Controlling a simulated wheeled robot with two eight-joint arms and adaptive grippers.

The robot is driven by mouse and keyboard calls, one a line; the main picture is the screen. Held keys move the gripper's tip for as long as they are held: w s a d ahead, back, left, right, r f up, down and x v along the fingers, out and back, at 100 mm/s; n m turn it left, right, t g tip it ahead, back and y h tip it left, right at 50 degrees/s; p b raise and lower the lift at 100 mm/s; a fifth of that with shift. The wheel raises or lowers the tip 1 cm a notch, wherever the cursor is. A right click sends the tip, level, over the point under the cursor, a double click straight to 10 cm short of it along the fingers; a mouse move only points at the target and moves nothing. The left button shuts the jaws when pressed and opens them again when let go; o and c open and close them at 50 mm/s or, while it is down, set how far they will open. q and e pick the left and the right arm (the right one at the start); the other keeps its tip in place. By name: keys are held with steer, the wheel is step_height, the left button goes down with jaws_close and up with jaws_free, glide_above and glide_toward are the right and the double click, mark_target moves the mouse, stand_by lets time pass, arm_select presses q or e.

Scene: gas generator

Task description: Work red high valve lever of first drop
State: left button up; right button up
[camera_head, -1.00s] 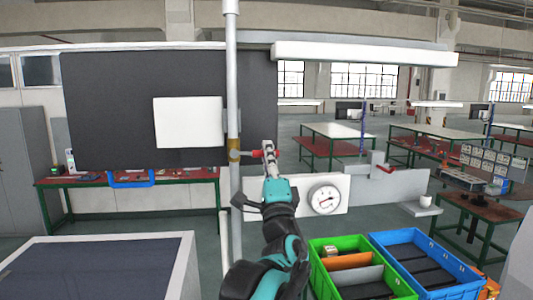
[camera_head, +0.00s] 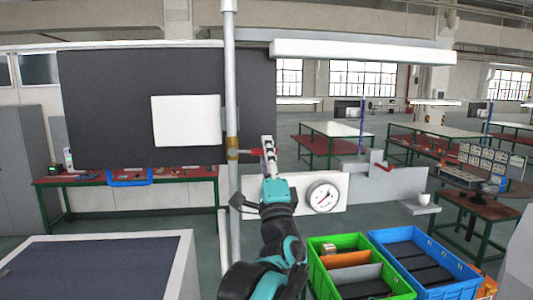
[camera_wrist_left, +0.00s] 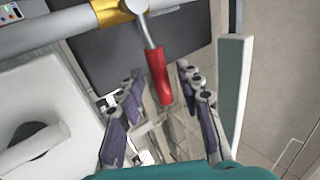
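The red valve lever (camera_head: 255,152) sticks out to the right from a brass fitting (camera_head: 232,148) on the upright grey pipe (camera_head: 231,70). In the left wrist view the red lever grip (camera_wrist_left: 158,75) points in between the two fingers, with gaps on both sides. The brass fitting also shows there at the top (camera_wrist_left: 112,12). My left gripper (camera_head: 268,146) is open at the lever, and its fingers cover part of the lever in the head view. It also shows open in the left wrist view (camera_wrist_left: 161,84). My right gripper is not in view.
A second red lever (camera_head: 383,167) sits farther right. Green (camera_head: 318,262) and blue (camera_head: 405,242) crates stand low right. A dark board (camera_head: 100,110) is behind the pipe.

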arm_select(q)
steer(key=v, duration=1.1)
steer(key=shift+s+f, duration=0.15)
steer(key=shift+s, duration=0.1)
steer(key=s+a+f+n+g+y+b, duration=0.1)
steer(key=s+a+f+n+g+b, duration=0.15)
steer(key=a+f+g+b, duration=0.65)
steer(key=s+a+f+n+t+y, duration=0.15)
steer(key=a+f+n, duration=0.3)
steer(key=f, duration=1.05)
steer(key=s+a+f+n+g+y+b, duration=0.1)
steer(key=s+a+f+n+g+b, duration=0.15)
steer(key=a+f+g+b, duration=0.65)
steer(key=s+d+f+n+h+b, duration=0.1)
steer(key=s+f+n+h, duration=0.15)
steer(key=f, duration=0.85)
steer(key=s+f+n+h+b, duration=0.1)
steer(key=s+f, duration=0.3)
steer(key=f, duration=0.7)
steer(key=s+d+f+n+h+b, duration=0.1)
steer(key=s+d+f+h+b, duration=0.1)
steer(key=f, duration=0.5)
steer(key=s+d+f+n+h+b, duration=0.1)
steer(key=s+d+f+h+b, duration=0.2)
steer(key=s+d+f+b, duration=0.1)
step_height(320, 180, down, 3)
steer(key=shift+s+d+r+n+h+b, duration=0.2)
steer(key=shift+d+n+h+b, duration=0.1)
steer(key=shift+d, duration=0.25)
